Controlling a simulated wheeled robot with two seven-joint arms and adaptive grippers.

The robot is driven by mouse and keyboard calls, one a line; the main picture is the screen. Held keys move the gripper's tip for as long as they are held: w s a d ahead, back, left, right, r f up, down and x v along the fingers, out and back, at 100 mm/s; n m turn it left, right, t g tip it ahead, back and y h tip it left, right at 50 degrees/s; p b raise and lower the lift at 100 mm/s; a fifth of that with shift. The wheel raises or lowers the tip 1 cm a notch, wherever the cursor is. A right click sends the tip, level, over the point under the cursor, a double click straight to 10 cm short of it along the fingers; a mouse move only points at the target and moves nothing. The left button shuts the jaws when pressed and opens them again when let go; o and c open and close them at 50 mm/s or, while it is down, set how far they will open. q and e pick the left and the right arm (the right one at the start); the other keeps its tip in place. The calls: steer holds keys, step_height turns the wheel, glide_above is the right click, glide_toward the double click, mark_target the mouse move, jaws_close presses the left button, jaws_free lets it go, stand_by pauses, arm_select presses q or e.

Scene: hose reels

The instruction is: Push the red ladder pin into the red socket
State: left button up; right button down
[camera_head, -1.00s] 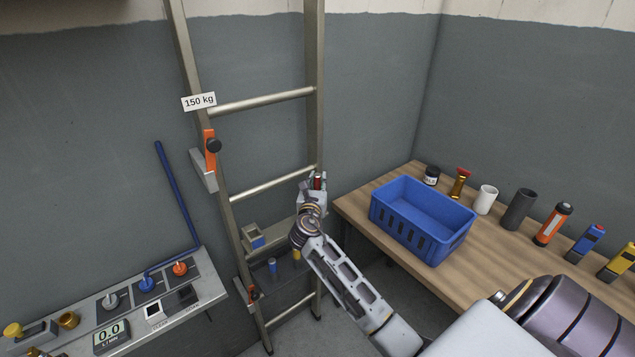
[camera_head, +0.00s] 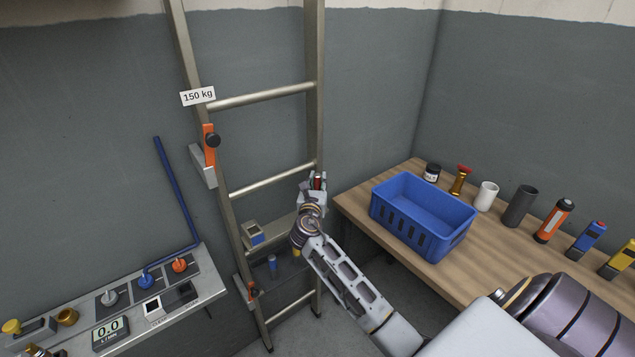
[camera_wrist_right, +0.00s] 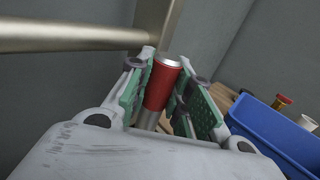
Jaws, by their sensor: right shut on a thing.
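The red ladder pin (camera_wrist_right: 163,88) is a red cylinder with a pale metal end. In the right wrist view it stands tilted between the green-padded fingers of my right gripper (camera_wrist_right: 172,98), which is shut on it. In the head view the pin shows as a small red spot (camera_head: 317,182) in my right gripper (camera_head: 316,181), close to the ladder's right rail (camera_head: 314,110), near a rung. I cannot make out a red socket in either view; the gripper may hide it. My left gripper is not in view.
A blue pin (camera_head: 272,262) and a yellow pin (camera_head: 297,253) stand on a low shelf at the ladder. A blue crate (camera_head: 424,212) and several items stand on the wooden table (camera_head: 365,215) at the right. A control panel (camera_head: 205,290) is at lower left.

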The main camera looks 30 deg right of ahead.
steer(key=shift+f+b, duration=0.75)
steer(key=shift+f, duration=0.7)
stand_by(0.5)
steer(key=c, duration=1.2)
jaws_free()
steer(key=shift+s, duration=0.1)
steer(key=v, duration=1.1)
steer(key=shift+s+a, duration=0.25)
steer(key=shift+a, duration=0.1)
steer(key=shift+f, duration=0.1)
